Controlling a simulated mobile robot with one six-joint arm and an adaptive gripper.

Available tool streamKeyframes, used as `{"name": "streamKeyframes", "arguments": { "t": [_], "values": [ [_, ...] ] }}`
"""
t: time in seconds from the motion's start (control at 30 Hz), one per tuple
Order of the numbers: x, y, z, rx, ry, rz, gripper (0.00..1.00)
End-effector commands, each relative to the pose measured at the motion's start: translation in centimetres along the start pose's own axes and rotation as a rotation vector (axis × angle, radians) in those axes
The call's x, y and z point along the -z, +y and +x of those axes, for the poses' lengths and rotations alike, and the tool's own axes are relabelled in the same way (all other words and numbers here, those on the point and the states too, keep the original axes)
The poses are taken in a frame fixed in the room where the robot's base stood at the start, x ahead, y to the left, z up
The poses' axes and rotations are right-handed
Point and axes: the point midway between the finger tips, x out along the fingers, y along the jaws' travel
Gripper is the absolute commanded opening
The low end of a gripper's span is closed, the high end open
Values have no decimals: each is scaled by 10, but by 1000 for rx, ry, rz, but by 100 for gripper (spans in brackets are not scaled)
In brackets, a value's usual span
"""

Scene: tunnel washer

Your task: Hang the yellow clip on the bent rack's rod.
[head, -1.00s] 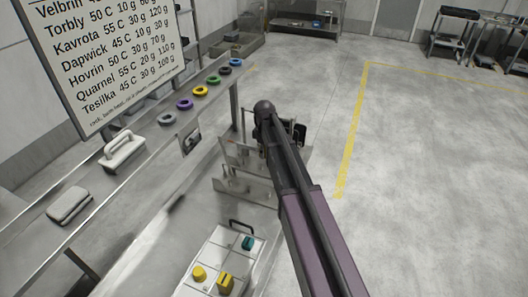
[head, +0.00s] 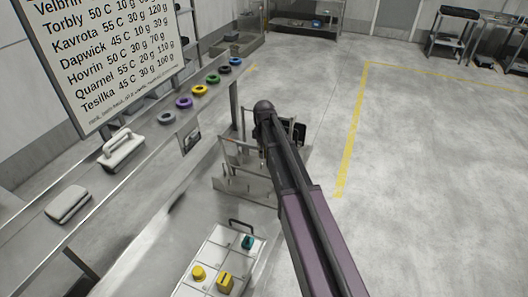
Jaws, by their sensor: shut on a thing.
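My arm reaches from the bottom right to the metal racks, and its dark end parts cover much of them. The jaws of my gripper are hidden behind the arm, so what they hold does not show. A metal rack frame (head: 243,152) stands left of the arm's end, with a lower metal ledge (head: 240,190) below it. I cannot tell which part is the bent rack's rod. A yellow block with a dark top slot (head: 225,283) and a yellow round piece (head: 198,272) sit on a white tray (head: 213,258). I cannot tell whether either is the clip.
A teal piece (head: 247,242) is also on the tray. A metal shelf at left bears several coloured rings, including a purple one (head: 184,103), a white handled block (head: 121,150) and a grey block (head: 68,204). Above hangs a sign (head: 105,60). The floor at right is clear.

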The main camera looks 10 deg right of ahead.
Motion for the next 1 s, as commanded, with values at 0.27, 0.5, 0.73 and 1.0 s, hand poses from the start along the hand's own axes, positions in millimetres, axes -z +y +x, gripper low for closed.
{"name": "streamKeyframes", "arguments": {
  "t": [0.27,0.5,0.73,1.0],
  "values": [
    [0,0,0,0,0,0,84],
    [0,0,0,0,0,0,84],
    [0,0,-3,0,0,0,84],
    [0,0,-18,0,0,0,84]
  ]
}}
